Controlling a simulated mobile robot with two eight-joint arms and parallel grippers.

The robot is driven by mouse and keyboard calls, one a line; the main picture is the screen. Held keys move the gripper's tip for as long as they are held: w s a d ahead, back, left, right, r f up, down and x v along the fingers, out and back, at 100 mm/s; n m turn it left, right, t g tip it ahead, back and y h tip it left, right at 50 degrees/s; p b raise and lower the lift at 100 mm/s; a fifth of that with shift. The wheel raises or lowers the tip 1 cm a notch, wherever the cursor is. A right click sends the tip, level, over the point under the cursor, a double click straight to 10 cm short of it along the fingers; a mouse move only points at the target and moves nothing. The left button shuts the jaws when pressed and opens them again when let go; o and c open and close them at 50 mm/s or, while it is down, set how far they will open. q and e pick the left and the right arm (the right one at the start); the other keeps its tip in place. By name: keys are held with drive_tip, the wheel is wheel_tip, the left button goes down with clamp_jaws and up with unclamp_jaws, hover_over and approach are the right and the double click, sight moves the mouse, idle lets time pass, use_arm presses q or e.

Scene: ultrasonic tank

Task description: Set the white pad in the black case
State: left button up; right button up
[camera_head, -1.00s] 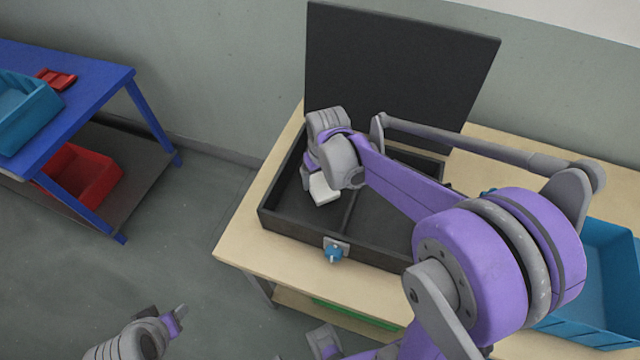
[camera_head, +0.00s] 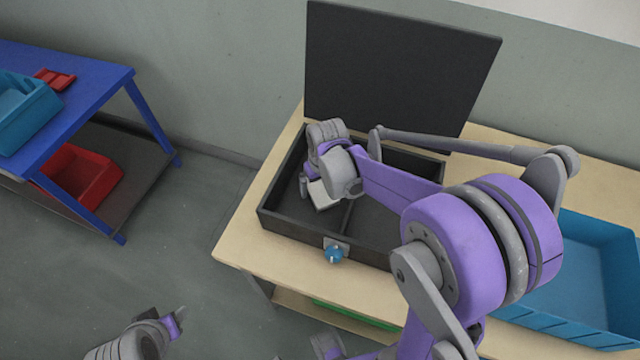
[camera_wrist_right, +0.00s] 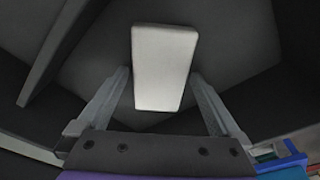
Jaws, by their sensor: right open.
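The black case (camera_head: 290,225) stands open on the wooden table, its lid (camera_head: 395,70) upright at the back and a divider splitting its inside. The white pad (camera_head: 322,196) is in the left compartment, partly hidden by my right gripper. In the right wrist view the pad (camera_wrist_right: 163,66) lies ahead of and between the two fingers, with gaps on both sides. My right gripper (camera_wrist_right: 158,100) is open, reaching down into that compartment; in the head view its fingers (camera_head: 312,192) are partly hidden. My left gripper (camera_head: 178,318) is at the lower left, away from the case, its jaws unclear.
A blue bin (camera_head: 575,330) stands on the table at the right. The case has a blue latch knob (camera_head: 334,253) at its front. A blue table (camera_head: 85,100) at the left carries a teal bin (camera_head: 30,120), with a red bin (camera_head: 105,190) below. The case's right compartment looks empty where visible.

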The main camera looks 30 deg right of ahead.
sight(323, 193)
wheel_tip(323, 193, up, 12)
drive_tip(key=s+p, duration=0.1)
drive_tip(key=shift+s, duration=0.4)
drive_tip(key=shift+s+a, duration=0.1)
